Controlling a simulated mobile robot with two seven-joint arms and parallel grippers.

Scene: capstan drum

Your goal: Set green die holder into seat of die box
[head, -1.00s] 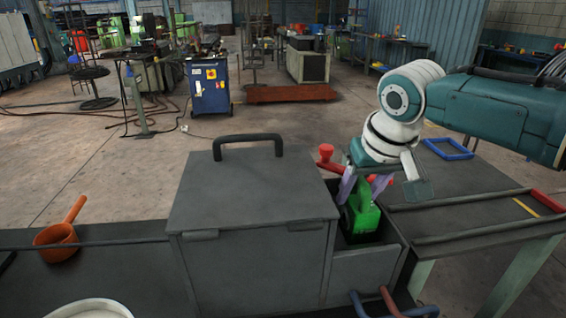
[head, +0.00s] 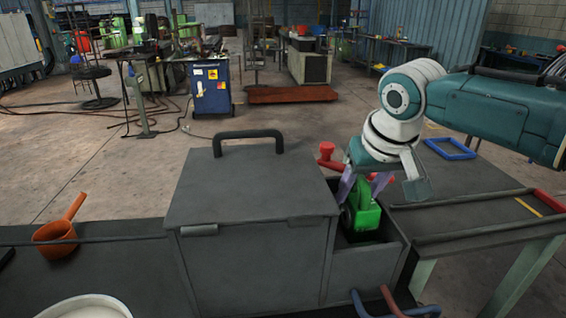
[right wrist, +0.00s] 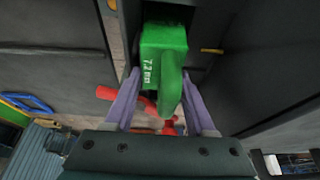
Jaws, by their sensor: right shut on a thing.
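The green die holder (head: 366,219) is a block with a handle. In the right wrist view (right wrist: 163,55) it carries the marking "7.2 mm". My right gripper (head: 363,192) is shut on it from above, its pale purple fingers on either side; they also show in the right wrist view (right wrist: 160,95). The holder is partly inside the open-topped grey die box (head: 368,268), at the right side of the large lidded grey box. The seat at the bottom is hidden, so I cannot tell whether the holder touches it. My left gripper is not in view.
The large grey box (head: 250,190) with a dark lid handle stands close to the left of the die box. A red knob (head: 326,149) rises just behind. A railed table (head: 465,205) is at the right. An orange scoop (head: 58,230) lies at the left.

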